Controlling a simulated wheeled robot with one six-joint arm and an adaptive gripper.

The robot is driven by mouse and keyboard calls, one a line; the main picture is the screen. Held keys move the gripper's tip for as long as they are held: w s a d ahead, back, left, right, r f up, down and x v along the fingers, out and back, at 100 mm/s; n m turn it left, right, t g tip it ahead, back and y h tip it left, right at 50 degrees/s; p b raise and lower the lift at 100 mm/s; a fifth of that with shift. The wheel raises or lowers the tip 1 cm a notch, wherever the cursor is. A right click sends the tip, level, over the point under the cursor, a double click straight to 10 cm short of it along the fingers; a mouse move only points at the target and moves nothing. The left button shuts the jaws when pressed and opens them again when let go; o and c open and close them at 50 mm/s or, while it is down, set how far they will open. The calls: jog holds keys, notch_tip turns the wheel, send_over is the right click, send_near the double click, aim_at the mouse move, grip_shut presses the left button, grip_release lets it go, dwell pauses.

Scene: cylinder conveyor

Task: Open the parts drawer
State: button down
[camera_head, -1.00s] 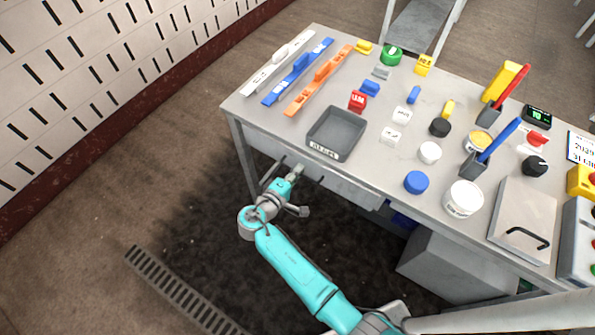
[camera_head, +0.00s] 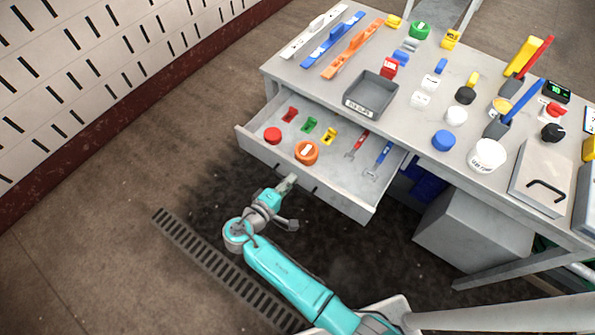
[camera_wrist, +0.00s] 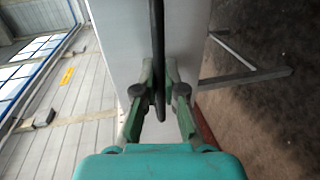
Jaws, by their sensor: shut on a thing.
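The parts drawer (camera_head: 352,197) stands pulled well out from under the grey workbench (camera_head: 270,72). Inside it lie small red, green and yellow parts, a red round part, an orange round part (camera_head: 306,152) and two hand tools (camera_head: 380,160). My gripper (camera_head: 288,183) is at the middle of the drawer front. In the wrist view my gripper (camera_wrist: 159,92) is shut on the dark bar of the drawer handle (camera_wrist: 158,40), one finger on each side. The pale drawer front (camera_wrist: 120,50) shows behind the bar. In the head view my gripper hides part of the handle.
A grey tray (camera_head: 352,100) stands on the bench above the drawer, among blocks, knobs and tools. A grey cabinet (camera_head: 470,225) stands under the bench at right. The floor left of my arm is clear, with a grating (camera_head: 215,262).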

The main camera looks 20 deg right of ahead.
jog(key=shift+f+v, duration=0.2)
jog(key=shift+v, duration=0.65)
jog(key=shift+f+v, duration=0.15)
jog(key=shift+v, duration=0.7)
jog(key=shift+a, duration=0.1)
jog(key=c, duration=1.5)
grip_release()
jog(key=v, duration=1.2)
